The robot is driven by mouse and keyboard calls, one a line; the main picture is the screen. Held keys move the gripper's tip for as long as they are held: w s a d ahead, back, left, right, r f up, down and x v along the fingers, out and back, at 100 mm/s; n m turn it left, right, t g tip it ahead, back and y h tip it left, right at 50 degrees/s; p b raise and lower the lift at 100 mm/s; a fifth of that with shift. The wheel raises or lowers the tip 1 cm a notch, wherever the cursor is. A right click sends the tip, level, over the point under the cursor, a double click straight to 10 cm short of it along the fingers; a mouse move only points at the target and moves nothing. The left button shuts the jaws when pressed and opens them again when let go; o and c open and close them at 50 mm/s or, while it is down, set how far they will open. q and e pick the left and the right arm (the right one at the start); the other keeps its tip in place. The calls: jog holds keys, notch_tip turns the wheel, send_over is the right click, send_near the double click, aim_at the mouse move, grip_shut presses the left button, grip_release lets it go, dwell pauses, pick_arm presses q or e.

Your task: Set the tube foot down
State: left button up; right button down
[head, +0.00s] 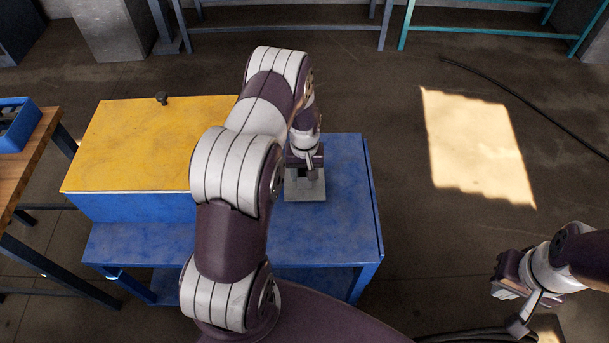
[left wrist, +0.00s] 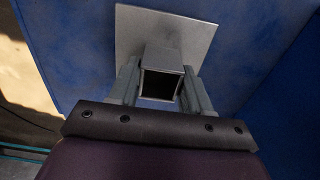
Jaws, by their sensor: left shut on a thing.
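The tube foot is a grey square plate (head: 308,192) with a short square tube standing on it. It is at the blue bench top, right of the yellow lid. In the left wrist view the plate (left wrist: 135,38) lies beyond the open-ended tube (left wrist: 163,58). My left gripper (head: 305,168) is shut on the tube, with one finger on each side. It also shows in the left wrist view (left wrist: 162,88). I cannot tell whether the plate touches the bench. My right gripper (head: 508,288) is at the lower right, away from the bench, its opening unclear.
The blue bench (head: 345,225) has bare top around the plate. A blue box with a yellow lid (head: 150,140) stands on its left part. A wooden table (head: 35,150) with a blue bin (head: 18,125) is at far left. A dark cable (head: 520,100) lies on the floor.

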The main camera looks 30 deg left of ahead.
pick_arm(q)
jog(key=shift+w+f, duration=0.1)
jog(key=shift+f, duration=0.6)
jog(key=shift+f, duration=0.2)
jog(key=o, duration=1.3)
notch_tip(320, 180, up, 12)
jog(key=f+p, duration=0.1)
jog(key=s+d+r+m, duration=0.2)
jog(key=s+d+r, duration=0.2)
jog(key=s, duration=0.1)
jog(key=s+d+r+m+t, duration=0.1)
jog(key=s+d+r+m, duration=0.1)
jog(key=s+d+r, duration=0.2)
jog(key=s+d+r+m, duration=0.2)
jog(key=s+d+r, duration=0.1)
jog(key=s, duration=0.4)
jog(key=shift+d+r+m, duration=0.3)
jog(key=shift+d+r, duration=0.1)
jog(key=shift+r, duration=0.35)
